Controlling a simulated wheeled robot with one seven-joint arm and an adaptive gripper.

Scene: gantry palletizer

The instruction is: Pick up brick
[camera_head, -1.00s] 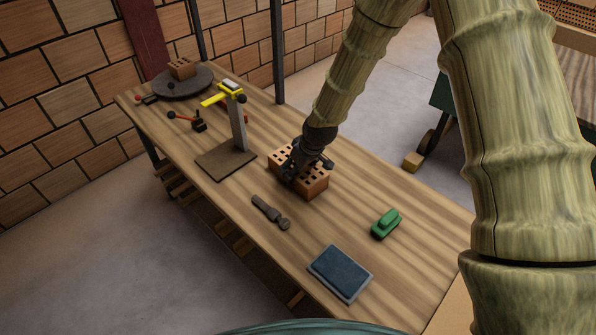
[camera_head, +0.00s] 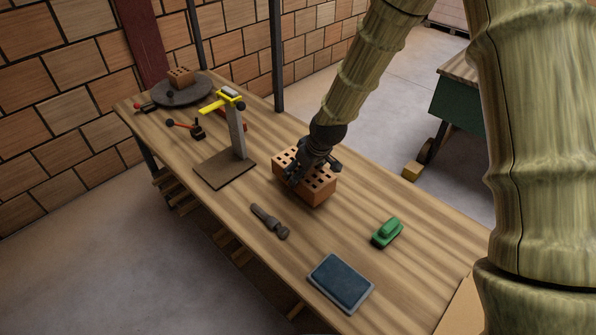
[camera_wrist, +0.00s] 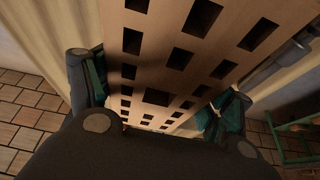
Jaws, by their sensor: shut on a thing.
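The orange-brown brick (camera_head: 319,190) with rows of square holes is at the middle of the wooden workbench (camera_head: 345,235). My gripper (camera_head: 308,170) comes down on it from above, with its fingers around the brick's upper part. In the wrist view the brick (camera_wrist: 160,60) fills the space between the two green-padded fingers of my gripper (camera_wrist: 160,98), one on each side, shut on it. I cannot tell for sure whether the brick's underside is clear of the bench top.
A post stand (camera_head: 238,140) with a yellow-topped tool is left of the brick. A dark hand tool (camera_head: 270,221), a green block-like object (camera_head: 386,232) and a blue-grey pad (camera_head: 341,282) lie nearer. Another brick (camera_head: 181,75) sits on a round turntable (camera_head: 180,92) at the far end.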

